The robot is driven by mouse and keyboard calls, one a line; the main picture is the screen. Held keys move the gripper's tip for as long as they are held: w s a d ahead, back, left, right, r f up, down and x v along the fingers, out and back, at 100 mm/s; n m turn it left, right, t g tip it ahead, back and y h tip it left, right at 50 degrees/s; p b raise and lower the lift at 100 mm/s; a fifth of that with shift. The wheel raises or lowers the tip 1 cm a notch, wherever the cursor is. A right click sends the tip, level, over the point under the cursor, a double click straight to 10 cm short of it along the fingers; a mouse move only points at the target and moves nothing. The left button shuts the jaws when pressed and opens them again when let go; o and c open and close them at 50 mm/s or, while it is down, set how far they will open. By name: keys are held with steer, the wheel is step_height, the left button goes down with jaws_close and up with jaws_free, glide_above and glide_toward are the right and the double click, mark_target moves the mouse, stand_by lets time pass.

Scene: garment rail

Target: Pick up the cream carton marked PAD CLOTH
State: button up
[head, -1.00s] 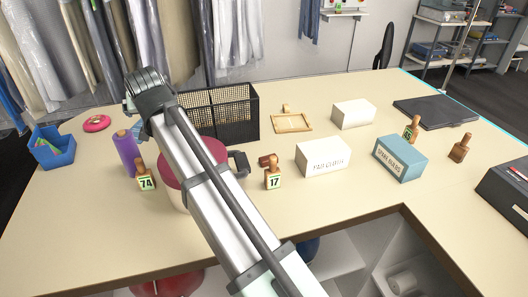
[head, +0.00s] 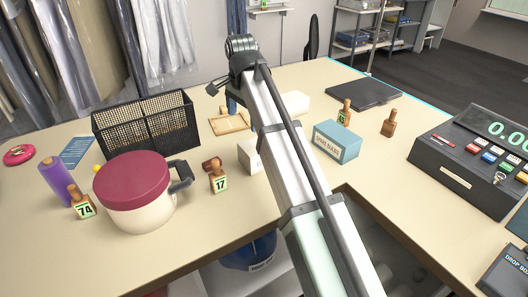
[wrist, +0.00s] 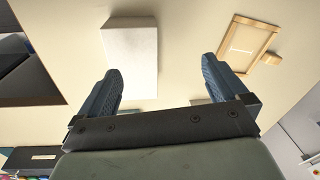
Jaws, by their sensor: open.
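The cream carton marked PAD CLOTH (head: 250,158) stands on the table. My arm hides most of it in the head view, and only its left end shows. My gripper (wrist: 161,66) is open and empty. The left finger overlaps the carton's near part in the picture, while the right finger is clear to its right. I see no contact. In the head view, a blue finger shows left of my arm, near the wooden frame.
A second, plain white carton (head: 295,103) stands behind my arm. The blue SPARE BUTTONS box (head: 336,142) is to its right. A wooden frame (head: 230,122), a numbered stamp (head: 218,180), a lidded pot (head: 133,190) and a black mesh basket (head: 147,124) are to the left.

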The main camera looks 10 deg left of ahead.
steer(key=d, duration=0.2)
steer(key=d+m, duration=0.1)
steer(key=d, duration=0.1)
steer(key=w+d+m+g, duration=0.1)
steer(key=d, duration=0.1)
steer(key=shift+h, duration=0.3)
steer(key=shift+f, duration=6.8)
steer(key=shift+c, duration=0.3)
steer(key=c, duration=0.8)
